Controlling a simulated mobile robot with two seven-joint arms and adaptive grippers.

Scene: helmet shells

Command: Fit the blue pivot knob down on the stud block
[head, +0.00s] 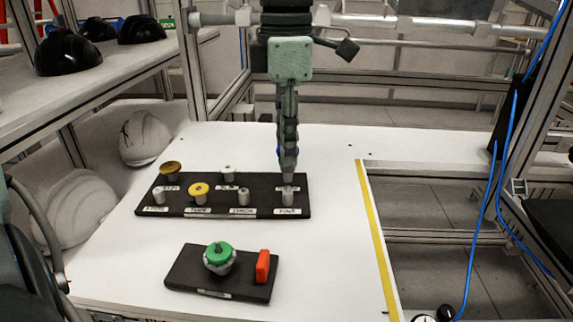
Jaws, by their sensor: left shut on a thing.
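A black board (225,211) carries several short grey studs and white labels on the white table; I take it as the stud block. Only a small blue patch (279,152) shows at the fingers' left side, so the blue pivot knob cannot be made out clearly. My right gripper is not in view.
A smaller black block (214,284) in front holds a green knob (218,253) and an orange upright piece (262,266). White helmet shells (146,138) are at the left, black ones (68,53) on a shelf. Bare table (330,240) lies right, up to a yellow strip.

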